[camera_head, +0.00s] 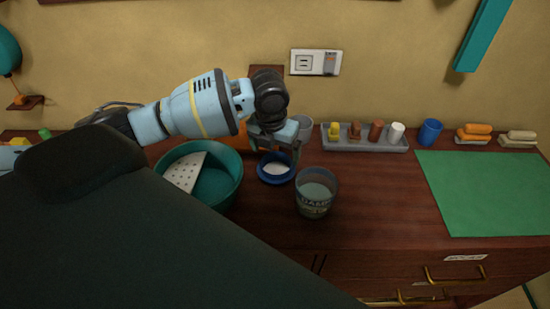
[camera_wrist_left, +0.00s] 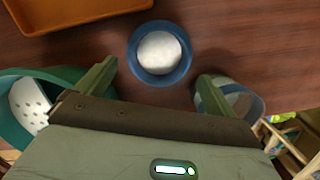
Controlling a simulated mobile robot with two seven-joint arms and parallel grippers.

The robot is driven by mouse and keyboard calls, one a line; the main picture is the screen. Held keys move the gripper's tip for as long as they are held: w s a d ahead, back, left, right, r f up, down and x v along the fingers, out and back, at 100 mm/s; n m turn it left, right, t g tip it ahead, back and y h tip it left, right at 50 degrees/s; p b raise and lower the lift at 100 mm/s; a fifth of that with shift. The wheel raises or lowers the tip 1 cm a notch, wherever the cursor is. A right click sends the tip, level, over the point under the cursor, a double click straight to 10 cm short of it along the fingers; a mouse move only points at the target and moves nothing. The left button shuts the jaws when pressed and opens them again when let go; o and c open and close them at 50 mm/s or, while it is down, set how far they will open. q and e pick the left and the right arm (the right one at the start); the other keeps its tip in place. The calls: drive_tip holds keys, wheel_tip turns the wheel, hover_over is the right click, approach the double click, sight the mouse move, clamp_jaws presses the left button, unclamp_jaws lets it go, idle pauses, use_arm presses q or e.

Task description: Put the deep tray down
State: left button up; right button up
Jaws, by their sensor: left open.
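An orange tray (camera_wrist_left: 70,22) lies on the dark wood top at the upper left of the left wrist view. I take it for the deep tray. In the head view only a bit of orange (camera_head: 238,143) shows behind my left arm. My left gripper (camera_head: 280,150) is open, with nothing held between its fingers. It is over or just behind a small blue dish (camera_head: 275,179) with white contents. In the left wrist view the dish (camera_wrist_left: 160,77) appears between and beyond the fingertips (camera_wrist_left: 156,74). My right gripper is not in view.
A teal tub (camera_head: 222,194) with a white perforated piece stands left of the dish, a jar (camera_head: 316,203) to its right. A grey tray (camera_head: 365,145) holds several small items behind. A blue cup (camera_head: 430,132) and green mat (camera_head: 485,195) are farther right.

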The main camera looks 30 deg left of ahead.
use_arm(q)
wheel_tip(320, 180, up, 7)
drive_tip(key=s, duration=0.1)
drive_tip(key=shift+r, duration=0.2)
drive_tip(key=shift+d, duration=0.1)
